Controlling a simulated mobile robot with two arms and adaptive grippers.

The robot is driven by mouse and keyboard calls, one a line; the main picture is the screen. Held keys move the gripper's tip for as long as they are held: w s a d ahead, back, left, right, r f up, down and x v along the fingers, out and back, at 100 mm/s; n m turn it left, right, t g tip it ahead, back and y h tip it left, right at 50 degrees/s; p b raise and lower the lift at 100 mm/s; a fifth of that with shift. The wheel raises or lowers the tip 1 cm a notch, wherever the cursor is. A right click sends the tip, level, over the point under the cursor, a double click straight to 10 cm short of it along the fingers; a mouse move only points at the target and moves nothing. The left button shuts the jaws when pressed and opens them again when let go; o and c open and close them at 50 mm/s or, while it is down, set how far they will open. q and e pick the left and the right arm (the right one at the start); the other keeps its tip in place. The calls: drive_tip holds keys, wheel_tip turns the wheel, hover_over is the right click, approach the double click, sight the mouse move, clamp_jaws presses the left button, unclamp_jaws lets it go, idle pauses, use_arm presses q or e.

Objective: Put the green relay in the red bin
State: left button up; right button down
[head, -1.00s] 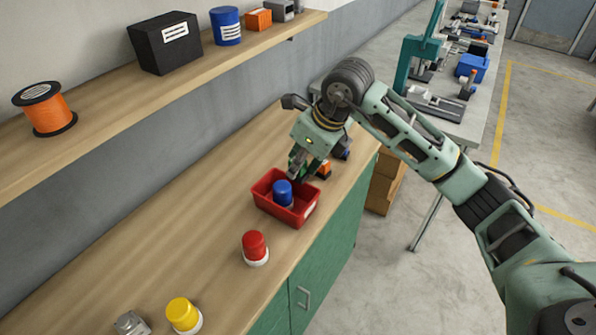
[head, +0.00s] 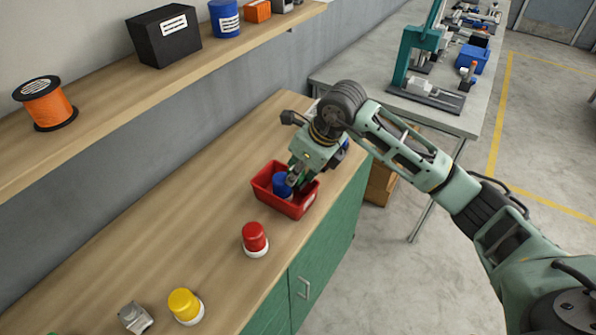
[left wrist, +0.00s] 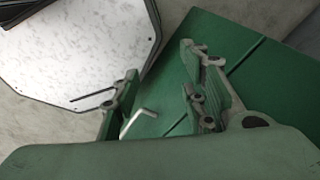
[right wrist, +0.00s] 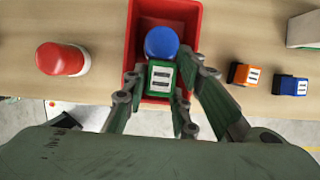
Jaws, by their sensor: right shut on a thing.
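The green relay (right wrist: 161,77), a small block with a white label, is between the fingers of my right gripper (right wrist: 165,80), which is shut on it. In the right wrist view it is over the near part of the red bin (right wrist: 194,20), beside a blue cylinder (right wrist: 162,42). In the head view my right gripper (head: 297,183) is at the right side of the red bin (head: 272,202); its fingers reach to the opening. I cannot tell whether the relay touches the bin floor. My left gripper (left wrist: 160,78) is open and empty before a green cabinet front.
A red-topped button (head: 255,239) and a yellow one (head: 185,306) stand left of the bin on the wooden counter. An orange relay (right wrist: 244,75) and a blue relay (right wrist: 290,85) lie right of it. A shelf (head: 100,120) runs above the counter.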

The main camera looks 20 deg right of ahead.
drive_tip(key=shift+f, duration=0.2)
drive_tip(key=c, duration=1.4)
unclamp_jaws()
drive_tip(key=shift+r, duration=0.1)
drive_tip(key=shift+r+p, duration=0.5)
drive_tip(key=shift+p, duration=0.05)
drive_tip(key=shift+r, duration=0.4)
drive_tip(key=b+v, duration=0.2)
drive_tip(key=v, duration=0.9)
drive_tip(key=shift+s+r+b, duration=0.15)
drive_tip(key=shift+r+b, duration=0.05)
drive_tip(key=shift+b, duration=0.2)
